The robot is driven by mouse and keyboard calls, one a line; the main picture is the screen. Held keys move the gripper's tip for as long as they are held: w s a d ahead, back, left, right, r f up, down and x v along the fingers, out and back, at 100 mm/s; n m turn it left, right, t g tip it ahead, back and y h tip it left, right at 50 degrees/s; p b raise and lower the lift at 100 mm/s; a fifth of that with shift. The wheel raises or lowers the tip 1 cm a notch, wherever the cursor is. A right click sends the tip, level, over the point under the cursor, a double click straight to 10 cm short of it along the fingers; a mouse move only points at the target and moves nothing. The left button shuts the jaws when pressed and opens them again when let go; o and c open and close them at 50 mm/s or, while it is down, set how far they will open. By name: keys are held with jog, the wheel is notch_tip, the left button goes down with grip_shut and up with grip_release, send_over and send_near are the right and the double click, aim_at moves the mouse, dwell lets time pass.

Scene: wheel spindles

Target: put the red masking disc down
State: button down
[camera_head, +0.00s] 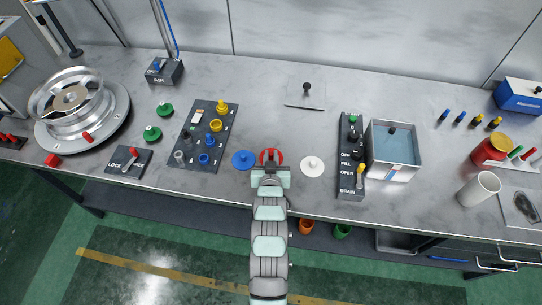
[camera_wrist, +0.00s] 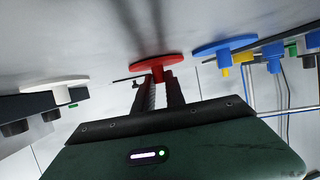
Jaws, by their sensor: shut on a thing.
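The red masking disc (camera_head: 278,155) is at the front middle of the bench, between a blue disc (camera_head: 243,159) and a white disc (camera_head: 312,166). My gripper (camera_head: 270,165) is over it and hides part of it. In the wrist view the red disc (camera_wrist: 155,62) has a short stem, and my gripper (camera_wrist: 157,82) is shut on that stem. The disc is on or very close to the bench top; I cannot tell if it touches. The blue disc (camera_wrist: 225,45) and the white disc (camera_wrist: 55,85) lie to either side in the wrist view.
A dark board with pegs (camera_head: 203,137) lies left of the discs. A fill and drain switch panel (camera_head: 350,155) and a water tank (camera_head: 393,150) stand to the right. A wheel on a round base (camera_head: 82,120) is far left. The bench behind the discs is largely clear.

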jog(key=c, duration=1.4)
grip_release()
jog(key=shift+f, duration=0.15)
